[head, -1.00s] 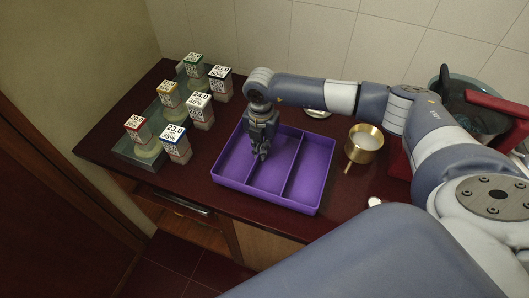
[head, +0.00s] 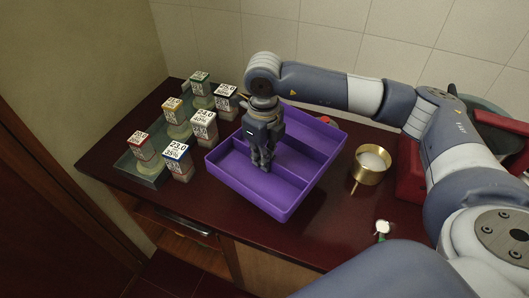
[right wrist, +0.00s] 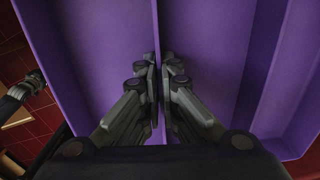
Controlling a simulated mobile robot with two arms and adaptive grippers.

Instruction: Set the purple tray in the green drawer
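The purple tray (head: 292,211) is a shallow box with inner dividers, in the middle of the head view. It sits turned at an angle and looks raised off the dark red counter. My right gripper (head: 264,167) points down into it. In the right wrist view, the right gripper (right wrist: 159,88) is shut on a thin upright divider of the purple tray (right wrist: 95,60), one finger on each side. I cannot make out a green drawer in either view. My left gripper does not show in the head view.
A greenish glass tray (head: 146,180) with several labelled cube-topped jars stands left of the purple tray. A brass pot (head: 371,172) stands to the right, with a small white-topped item (head: 382,228) nearer. Below the counter's front edge is an open wooden compartment (head: 165,237).

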